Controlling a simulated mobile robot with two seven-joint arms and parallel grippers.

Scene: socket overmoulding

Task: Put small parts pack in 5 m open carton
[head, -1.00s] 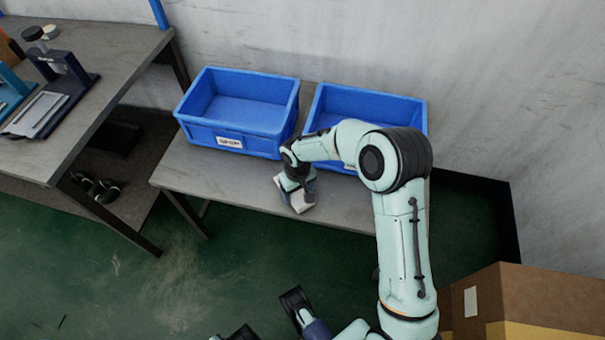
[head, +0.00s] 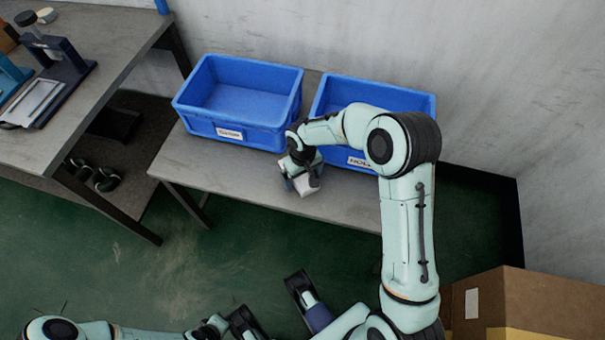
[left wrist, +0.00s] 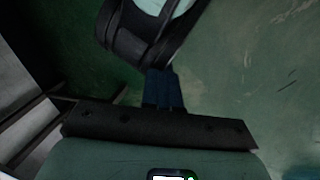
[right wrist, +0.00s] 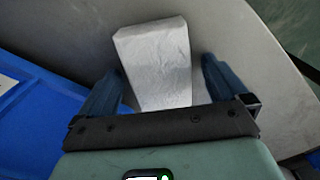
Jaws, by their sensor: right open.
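The small parts pack is a white, slightly crinkled block (right wrist: 158,55) on the grey table top, seen in the right wrist view. In the head view the pack (head: 307,190) shows near the table's front edge, partly covered by my gripper. My right gripper (right wrist: 161,75) is open, with one blue finger on each side of the pack and a gap beside it. My left gripper (left wrist: 160,76) has its blue fingers together with nothing visible between them, above the green floor. A brown cardboard carton (head: 530,300) is at lower right; its inside is out of view.
Two blue bins, left (head: 240,98) and right (head: 350,92), stand at the back of the table (head: 205,165). A workbench (head: 115,50) with a press-like device stands at left. A wall closes the back and right. Green floor is free in front.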

